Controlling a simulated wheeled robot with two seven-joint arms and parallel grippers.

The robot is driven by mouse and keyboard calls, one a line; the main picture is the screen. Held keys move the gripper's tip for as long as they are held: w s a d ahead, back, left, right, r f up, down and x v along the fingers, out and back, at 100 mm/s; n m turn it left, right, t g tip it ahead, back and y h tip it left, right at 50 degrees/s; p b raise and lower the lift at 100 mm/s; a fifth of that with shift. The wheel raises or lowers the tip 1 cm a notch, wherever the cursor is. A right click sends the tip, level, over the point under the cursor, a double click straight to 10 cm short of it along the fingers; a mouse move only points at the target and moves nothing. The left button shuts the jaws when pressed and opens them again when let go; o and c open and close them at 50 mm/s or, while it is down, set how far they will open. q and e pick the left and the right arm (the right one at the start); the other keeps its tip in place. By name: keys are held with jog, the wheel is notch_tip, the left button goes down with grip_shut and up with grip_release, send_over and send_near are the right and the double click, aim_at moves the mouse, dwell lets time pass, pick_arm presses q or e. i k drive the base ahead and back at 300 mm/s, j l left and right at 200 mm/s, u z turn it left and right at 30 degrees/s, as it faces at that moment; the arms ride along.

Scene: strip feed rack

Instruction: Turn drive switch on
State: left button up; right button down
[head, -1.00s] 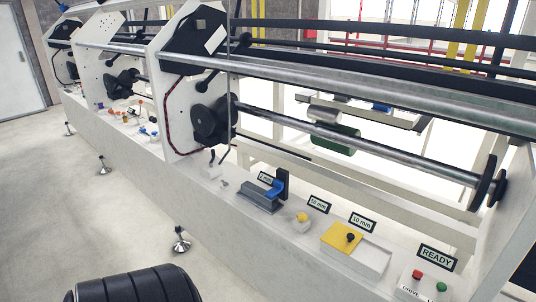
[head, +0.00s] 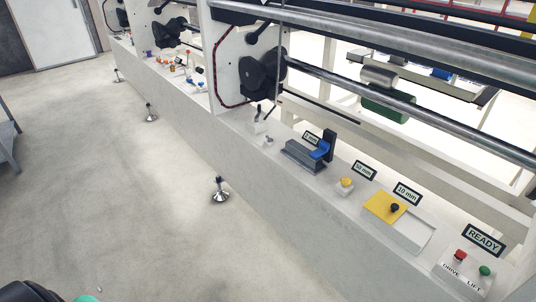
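The drive switch (head: 460,256) is a red knob on a small white box at the right end of the rack's ledge, with the word DRIVE below it. A green knob (head: 485,270) labelled LIFT sits beside it on the same box. A READY sign (head: 484,239) stands behind the box. I cannot tell the switch's position from this view. Neither of my grippers is in view.
The long white rack (head: 330,232) runs diagonally across the view. Its ledge holds a yellow plate with a black knob (head: 394,208), a yellow button (head: 346,183) and a blue-handled clamp (head: 320,150). Open floor (head: 120,200) lies at the left, with levelling feet (head: 220,190).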

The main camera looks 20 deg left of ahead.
aim_at(460, 253)
jog(key=u, duration=0.65)
jog(key=z, duration=1.5)
